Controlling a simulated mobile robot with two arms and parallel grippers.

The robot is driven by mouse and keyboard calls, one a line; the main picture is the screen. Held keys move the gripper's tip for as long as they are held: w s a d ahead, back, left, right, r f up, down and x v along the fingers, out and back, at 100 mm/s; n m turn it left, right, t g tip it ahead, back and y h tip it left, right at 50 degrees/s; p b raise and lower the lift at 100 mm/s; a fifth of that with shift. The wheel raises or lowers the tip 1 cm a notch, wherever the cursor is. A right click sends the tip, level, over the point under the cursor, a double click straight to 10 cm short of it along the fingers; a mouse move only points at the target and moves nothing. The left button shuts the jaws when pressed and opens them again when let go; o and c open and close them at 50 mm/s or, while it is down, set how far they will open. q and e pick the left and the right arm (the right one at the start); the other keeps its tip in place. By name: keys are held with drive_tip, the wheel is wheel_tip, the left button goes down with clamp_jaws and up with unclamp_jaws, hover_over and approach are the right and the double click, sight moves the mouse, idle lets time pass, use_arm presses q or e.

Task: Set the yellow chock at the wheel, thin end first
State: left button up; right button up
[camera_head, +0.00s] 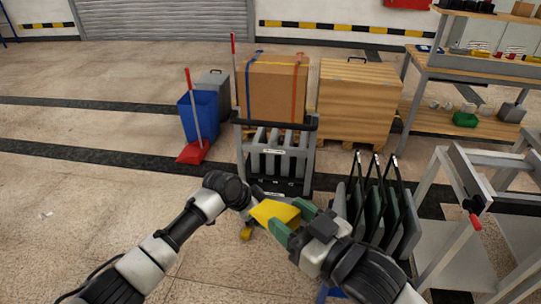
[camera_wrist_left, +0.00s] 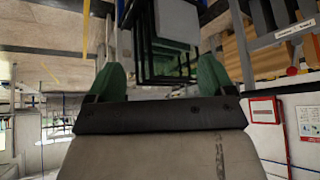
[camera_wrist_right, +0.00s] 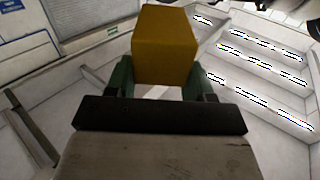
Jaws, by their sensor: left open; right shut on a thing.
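The yellow chock (camera_head: 272,212) is between the green fingers of my right gripper (camera_head: 294,221), which is shut on it in the air. In the right wrist view the chock (camera_wrist_right: 165,45) shows as a blunt yellow block sticking out past the fingers; I cannot tell its thin end. My left gripper shows in the left wrist view (camera_wrist_left: 159,78) with its green fingers apart and nothing between them. In the head view its hand is near the chock, mostly hidden. A small yellow piece (camera_head: 246,233) shows low beside the left hand. I cannot make out the wheel clearly.
A grey slotted cart (camera_head: 306,160) stands ahead, with a strapped cardboard box (camera_head: 270,85) and wooden crate (camera_head: 357,100) behind. Black upright panels (camera_head: 376,205) and a white metal frame (camera_head: 433,185) are at right. A blue bin (camera_head: 198,115) and red dustpan (camera_head: 193,152) stand left.

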use_arm(q)
drive_tip(key=d+r+m+g, duration=0.1)
drive_tip(key=d+r+m, duration=0.25)
drive_tip(key=r, duration=0.75)
wheel_tip(320, 180, up, 18)
drive_tip(key=m+g+y, duration=0.2)
drive_tip(key=m+y, duration=0.4)
drive_tip(key=m, duration=0.5)
hover_over(270, 207)
wheel_tip(270, 207, down, 11)
drive_tip(key=shift+f, duration=0.2)
drive_tip(key=shift+s, duration=0.1)
drive_tip(key=c, duration=1.1)
use_arm(e)
drive_tip(key=o, duration=1.1)
